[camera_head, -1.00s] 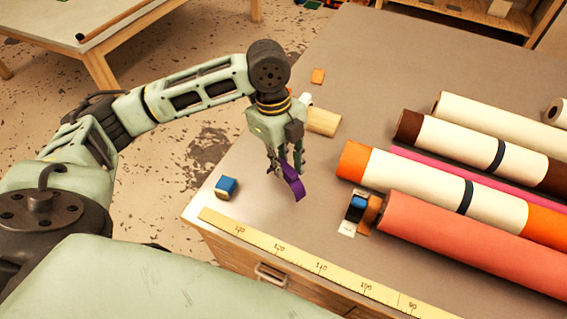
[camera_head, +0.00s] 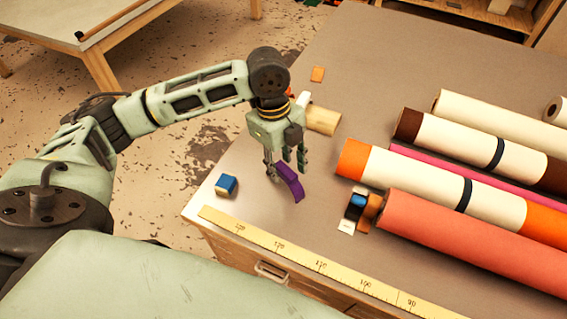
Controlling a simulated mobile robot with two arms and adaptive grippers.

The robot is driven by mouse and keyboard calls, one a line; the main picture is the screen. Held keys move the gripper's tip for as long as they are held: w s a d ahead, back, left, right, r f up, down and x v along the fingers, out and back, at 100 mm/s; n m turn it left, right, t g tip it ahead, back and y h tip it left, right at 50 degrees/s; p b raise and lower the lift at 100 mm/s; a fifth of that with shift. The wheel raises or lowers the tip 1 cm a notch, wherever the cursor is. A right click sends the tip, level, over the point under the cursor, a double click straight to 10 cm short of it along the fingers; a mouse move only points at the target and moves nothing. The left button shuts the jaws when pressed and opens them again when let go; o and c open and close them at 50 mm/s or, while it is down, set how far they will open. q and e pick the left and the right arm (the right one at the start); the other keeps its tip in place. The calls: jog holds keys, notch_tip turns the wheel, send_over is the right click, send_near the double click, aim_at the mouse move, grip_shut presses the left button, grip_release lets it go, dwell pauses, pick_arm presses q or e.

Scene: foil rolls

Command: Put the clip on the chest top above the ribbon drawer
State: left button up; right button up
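A purple curved piece, which looks like the clip (camera_head: 291,184), is on the grey chest top (camera_head: 330,220), near the front left corner. My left gripper (camera_head: 285,170) is just above it, pointing down, with its fingers spread to either side of the clip's upper end. The fingers look open; whether one still touches the clip I cannot tell. A wooden drawer with a metal handle (camera_head: 272,271) shows in the chest front below; its contents are hidden. My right gripper is not in view.
A yellow measuring tape (camera_head: 320,264) runs along the front edge. A blue and cream block (camera_head: 227,185) stands at the left edge. Large rolls, including a coral one (camera_head: 470,240), fill the right side.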

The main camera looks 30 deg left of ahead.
pick_arm(q)
notch_tip(320, 180, up, 12)
jog(key=a+b, duration=0.2)
jog(key=shift+w, duration=0.3)
jog(key=shift+d, duration=0.15)
